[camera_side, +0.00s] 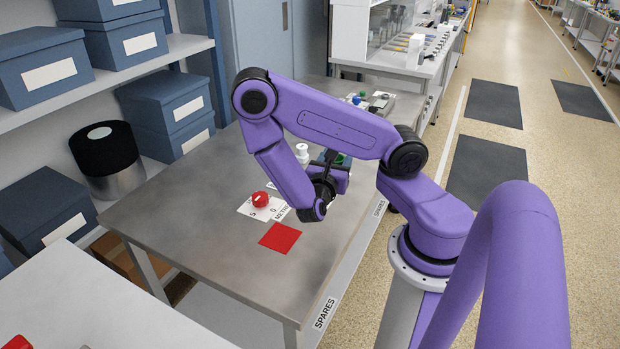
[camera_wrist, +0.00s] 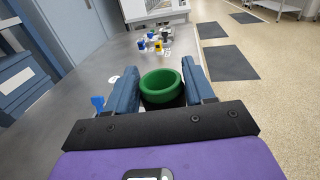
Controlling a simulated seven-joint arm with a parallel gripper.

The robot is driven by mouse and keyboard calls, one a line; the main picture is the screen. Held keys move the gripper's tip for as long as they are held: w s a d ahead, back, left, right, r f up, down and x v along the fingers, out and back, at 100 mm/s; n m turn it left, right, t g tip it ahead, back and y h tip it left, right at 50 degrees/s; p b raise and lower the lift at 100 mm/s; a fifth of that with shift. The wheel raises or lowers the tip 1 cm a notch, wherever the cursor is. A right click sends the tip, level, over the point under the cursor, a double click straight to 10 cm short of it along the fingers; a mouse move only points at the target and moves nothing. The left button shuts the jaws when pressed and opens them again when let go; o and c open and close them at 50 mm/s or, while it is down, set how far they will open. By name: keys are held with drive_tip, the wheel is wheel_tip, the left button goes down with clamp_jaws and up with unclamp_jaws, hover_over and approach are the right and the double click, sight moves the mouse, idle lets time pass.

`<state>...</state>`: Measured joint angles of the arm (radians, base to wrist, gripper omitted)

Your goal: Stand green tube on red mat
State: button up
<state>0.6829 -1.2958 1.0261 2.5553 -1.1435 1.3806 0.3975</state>
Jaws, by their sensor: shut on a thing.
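The red mat (camera_side: 280,237) lies flat on the metal table, and nothing stands on it. The green tube (camera_wrist: 161,86) shows in the wrist view as a round open rim between the two blue fingers. In the side view only a bit of the green tube (camera_side: 341,159) shows behind my arm. My gripper (camera_wrist: 161,88) is shut on the green tube, with one finger on each side of it. My gripper (camera_side: 335,160) is beyond the mat in the side view, toward the far part of the table. The tube's lower part is hidden.
A red round object (camera_side: 260,199) sits on a white printed card (camera_side: 250,210) near the mat. A white object (camera_side: 302,152) stands beside my gripper. Small blue, yellow and white items (camera_wrist: 150,42) stand at the far end. The table (camera_side: 190,210) is bare left of the mat.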

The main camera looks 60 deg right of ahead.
drive_tip(key=w+d+f, duration=0.2)
drive_tip(key=w, duration=0.1)
drive_tip(key=w+d+f, duration=0.2)
drive_tip(key=w+f, duration=0.1)
drive_tip(key=w+d+f, duration=0.2)
drive_tip(key=w, duration=0.1)
drive_tip(key=shift+w+d+f, duration=0.25)
drive_tip(key=shift+w+f, duration=0.05)
drive_tip(key=shift+f, duration=0.05)
drive_tip(key=shift+w+d+f, duration=0.25)
drive_tip(key=shift+w+f, duration=0.2)
drive_tip(key=shift+f, duration=0.15)
drive_tip(key=shift+w+d+f, duration=0.1)
drive_tip(key=shift+w+f, duration=0.1)
drive_tip(key=shift+f, duration=0.7)
drive_tip(key=shift+w+d+f, duration=0.1)
drive_tip(key=shift+w+f, duration=0.05)
drive_tip(key=shift+f, duration=0.7)
drive_tip(key=shift+f, duration=0.1)
drive_tip(key=o, duration=1.1)
drive_tip(key=shift+f, duration=0.1)
